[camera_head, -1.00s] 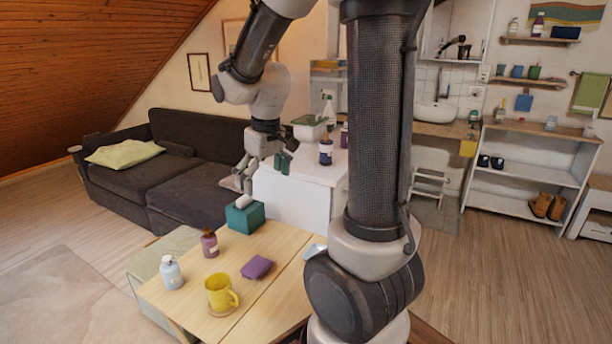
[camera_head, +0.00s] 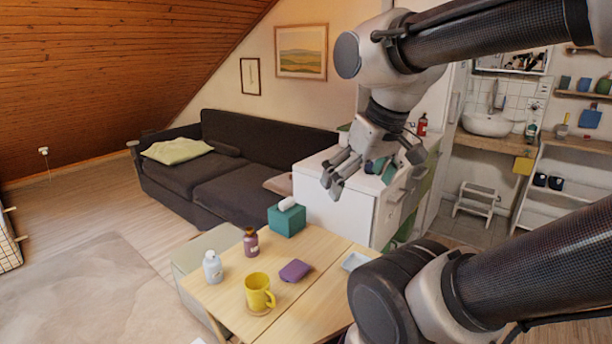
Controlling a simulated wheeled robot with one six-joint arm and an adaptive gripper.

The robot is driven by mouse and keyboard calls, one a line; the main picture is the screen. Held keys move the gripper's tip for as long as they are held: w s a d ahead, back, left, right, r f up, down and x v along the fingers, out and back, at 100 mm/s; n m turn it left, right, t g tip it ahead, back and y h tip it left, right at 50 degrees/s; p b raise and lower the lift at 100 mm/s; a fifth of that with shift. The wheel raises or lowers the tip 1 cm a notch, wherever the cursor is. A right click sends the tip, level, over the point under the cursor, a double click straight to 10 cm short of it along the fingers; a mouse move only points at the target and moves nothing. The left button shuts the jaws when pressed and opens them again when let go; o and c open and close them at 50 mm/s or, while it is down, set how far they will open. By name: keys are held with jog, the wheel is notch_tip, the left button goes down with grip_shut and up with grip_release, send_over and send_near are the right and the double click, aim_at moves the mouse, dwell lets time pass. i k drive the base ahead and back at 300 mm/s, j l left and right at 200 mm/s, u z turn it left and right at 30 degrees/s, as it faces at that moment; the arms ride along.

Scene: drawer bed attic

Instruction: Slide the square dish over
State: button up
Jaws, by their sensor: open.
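The square dish (camera_head: 355,261) is small, pale blue-grey and shallow. It lies flat near the right side of the wooden table, and my arm passes close to its right. My gripper (camera_head: 332,182) is open and empty. It hangs in the air above and beyond the dish, in front of the white cabinet in the picture, and touches nothing that I can see.
A white cabinet (camera_head: 322,208) stands behind.

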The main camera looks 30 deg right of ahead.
aim_at(354, 259)
jog(key=k+l+z, duration=0.15)
jog(key=z, duration=0.25)
jog(key=k+l+z, duration=0.1)
jog(key=z, duration=0.25)
jog(key=i+l, duration=0.05)
